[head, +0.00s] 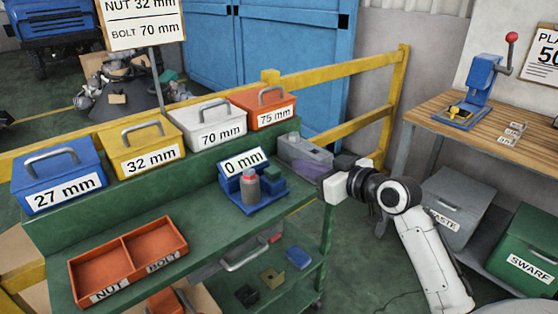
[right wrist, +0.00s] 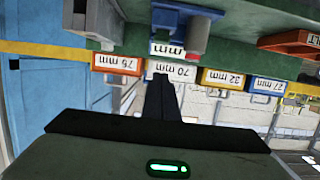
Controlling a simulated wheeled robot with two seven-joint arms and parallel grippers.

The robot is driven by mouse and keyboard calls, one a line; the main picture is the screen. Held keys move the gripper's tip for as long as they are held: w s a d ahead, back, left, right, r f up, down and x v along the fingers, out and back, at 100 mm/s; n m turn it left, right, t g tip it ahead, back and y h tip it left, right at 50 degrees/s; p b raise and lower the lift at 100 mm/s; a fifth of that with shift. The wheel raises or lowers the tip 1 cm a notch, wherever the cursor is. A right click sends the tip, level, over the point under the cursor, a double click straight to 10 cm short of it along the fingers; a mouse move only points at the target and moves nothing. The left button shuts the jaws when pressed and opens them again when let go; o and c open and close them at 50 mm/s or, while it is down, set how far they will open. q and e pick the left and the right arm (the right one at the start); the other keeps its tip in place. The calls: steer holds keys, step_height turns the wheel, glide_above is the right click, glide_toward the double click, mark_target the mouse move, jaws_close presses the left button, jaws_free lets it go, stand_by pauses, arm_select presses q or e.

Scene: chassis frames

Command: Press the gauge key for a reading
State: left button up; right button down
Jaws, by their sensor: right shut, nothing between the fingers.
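The blue gauge (head: 265,200) stands on the green bench, and its display (head: 243,162) reads 0 mm. I cannot tell for sure which part is the key. My right gripper (head: 322,178) is to the right of the gauge, apart from it. In the right wrist view, which is upside down, its dark fingers (right wrist: 162,82) are together and empty, and the gauge (right wrist: 185,30) shows beyond them. My left gripper is not in view.
Labelled bins stand along the back ledge: blue 27 mm (head: 57,180), yellow 32 mm (head: 140,148), white 70 mm (head: 214,125), red 75 mm (head: 265,108). An orange two-part tray (head: 178,232) lies front left. A grey container (head: 305,155) stands close to my right gripper.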

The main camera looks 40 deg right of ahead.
steer(key=shift+d+r, duration=0.2)
steer(key=shift+r, duration=0.35)
steer(key=shift+w, duration=0.15)
glide_above(279, 182)
steer(key=f, duration=0.1)
steer(key=f+p, duration=0.1)
steer(key=shift+w+f, duration=0.2)
steer(key=shift+f, duration=0.2)
steer(key=f, duration=0.2)
steer(key=shift+s+f, duration=0.2)
steer(key=shift+f, duration=0.7)
